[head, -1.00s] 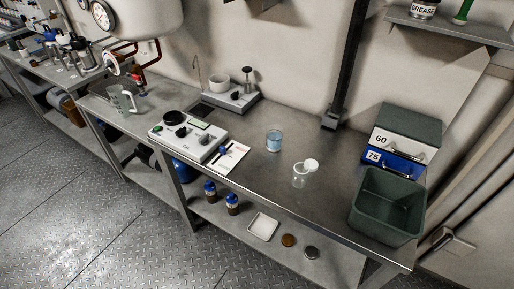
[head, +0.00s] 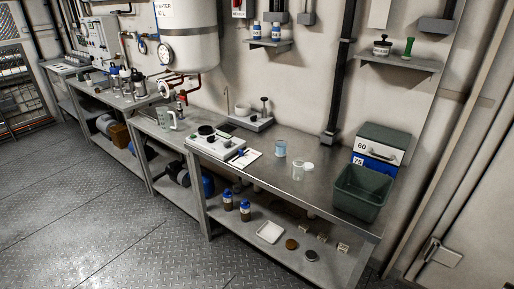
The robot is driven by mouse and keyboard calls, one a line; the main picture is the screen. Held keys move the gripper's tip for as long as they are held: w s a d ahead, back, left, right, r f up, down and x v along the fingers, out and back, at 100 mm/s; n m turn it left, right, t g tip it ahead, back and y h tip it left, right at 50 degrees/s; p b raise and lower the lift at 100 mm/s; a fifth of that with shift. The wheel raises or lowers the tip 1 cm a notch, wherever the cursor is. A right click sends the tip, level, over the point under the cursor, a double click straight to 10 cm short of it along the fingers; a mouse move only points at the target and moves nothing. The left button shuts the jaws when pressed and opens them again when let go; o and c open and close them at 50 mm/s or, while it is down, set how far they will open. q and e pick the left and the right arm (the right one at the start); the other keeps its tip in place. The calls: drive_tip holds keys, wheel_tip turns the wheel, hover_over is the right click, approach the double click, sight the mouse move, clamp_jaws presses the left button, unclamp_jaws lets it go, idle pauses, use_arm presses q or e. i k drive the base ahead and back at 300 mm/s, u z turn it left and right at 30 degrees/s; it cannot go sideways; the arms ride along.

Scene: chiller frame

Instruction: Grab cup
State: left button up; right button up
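Several cup-like vessels stand on the metal bench (head: 325,203). A clear beaker with a bluish tint (head: 280,149) stands near the middle of the bench. A clear jar (head: 297,171) stands to its right and nearer the front edge, with a white round lid (head: 308,167) beside it or leaning on it; I cannot tell which. A small white cup (head: 242,110) is at the back on a grey device. A clear jug with a handle (head: 165,120) stands farther left. Neither of my grippers is in view.
A green bin (head: 361,190) and stacked boxes (head: 382,139) stand at the right end. A white device (head: 215,143) and paper (head: 243,158) lie left of the beaker. Two bottles and a white tray (head: 270,232) sit on the lower shelf. The floor (head: 110,215) in front is open.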

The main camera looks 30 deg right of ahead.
sight(281, 147)
drive_tip(key=u, duration=0.25)
drive_tip(key=i, duration=1.3)
drive_tip(key=z, duration=1.05)
drive_tip(key=i, duration=0.75)
drive_tip(key=z, duration=0.85)
